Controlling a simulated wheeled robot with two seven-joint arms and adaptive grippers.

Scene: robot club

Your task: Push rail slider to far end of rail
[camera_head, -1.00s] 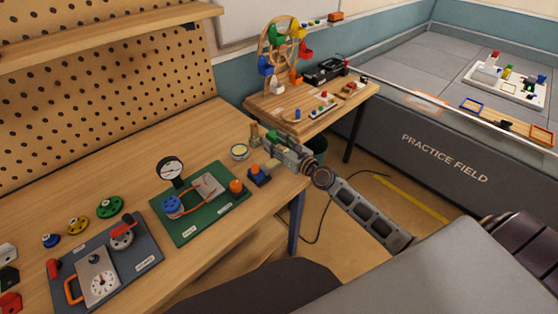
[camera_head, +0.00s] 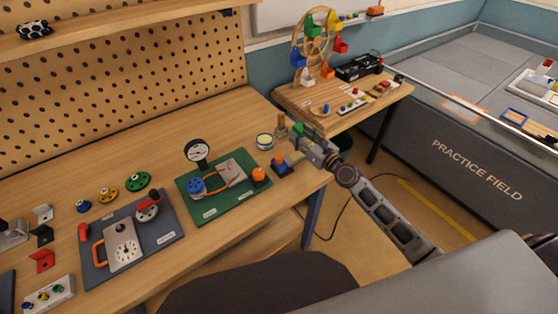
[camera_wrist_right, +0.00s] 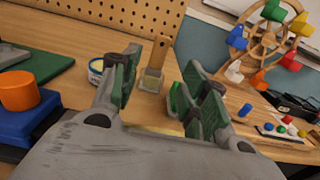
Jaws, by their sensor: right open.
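A dark blue block (camera_head: 281,167) with an orange top stands near the bench's right edge and looks like the rail slider. In the right wrist view its orange cylinder (camera_wrist_right: 18,90) and blue base (camera_wrist_right: 45,118) are at left. A yellowish strip (camera_head: 296,157), possibly the rail, runs from the block toward my right gripper and is partly covered by it. My right gripper (camera_head: 301,134) is open and empty, right of and beyond the block, apart from it. Its green-padded fingers (camera_wrist_right: 160,85) spread in the wrist view. My left gripper is not in view.
A green board (camera_head: 230,207) with a gauge and an orange knob (camera_head: 259,175) lies left of the block. A round tin (camera_head: 264,141) and a wooden upright (camera_head: 281,127) stand behind. A side table (camera_head: 330,122) holds a colourful wheel (camera_head: 312,45).

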